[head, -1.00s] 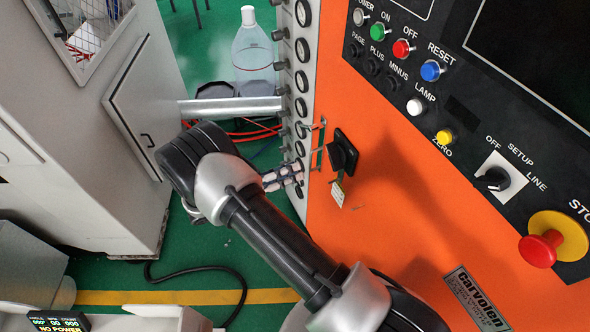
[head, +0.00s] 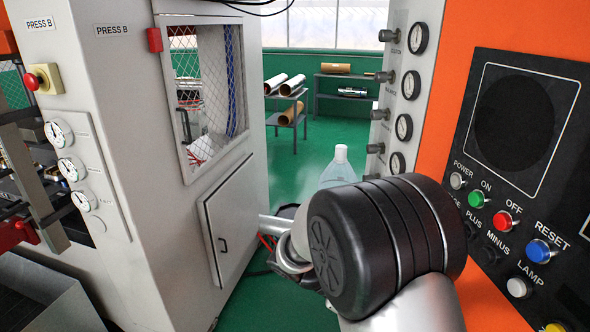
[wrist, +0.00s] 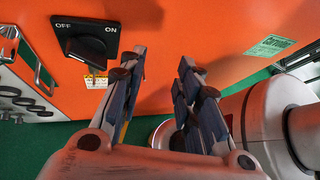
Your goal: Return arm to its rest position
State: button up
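My gripper (wrist: 160,80) shows in the wrist view with its two dark-padded fingers apart and nothing between them. Beyond the left finger is a black rotary switch (wrist: 86,40) marked OFF and ON on an orange panel (wrist: 190,25). A small tag (wrist: 95,80) shows below the switch. The fingers are clear of the switch. In the head view my arm is folded up close to the camera, and its big black joint fills the lower middle. The gripper is hidden in the head view.
A grey-white press cabinet (head: 130,190) stands on the left. The orange machine's button panel (head: 515,170) and gauge strip (head: 404,90) are close on the right. Between them are a clear bottle (head: 342,170), green floor (head: 300,165) and shelves (head: 345,95) further back.

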jog(key=s+a+r+m+t+y, duration=0.2)
jog(key=s+r+m+t+y, duration=0.1)
jog(key=s+m, duration=0.5)
jog(key=s+a+r+m+t+y+b, duration=0.1)
jog(key=s+a+r+m+t+y, duration=0.2)
jog(key=s+r+m+y, duration=0.3)
jog(key=s+m+t+y, duration=0.1)
jog(key=s+m+y, duration=0.1)
jog(key=m, duration=0.1)
jog(key=shift+s+a+t+b, duration=0.3)
jog(key=shift+s+a, duration=0.05)
jog(key=shift+s, duration=0.05)
jog(key=shift+r, duration=0.1)
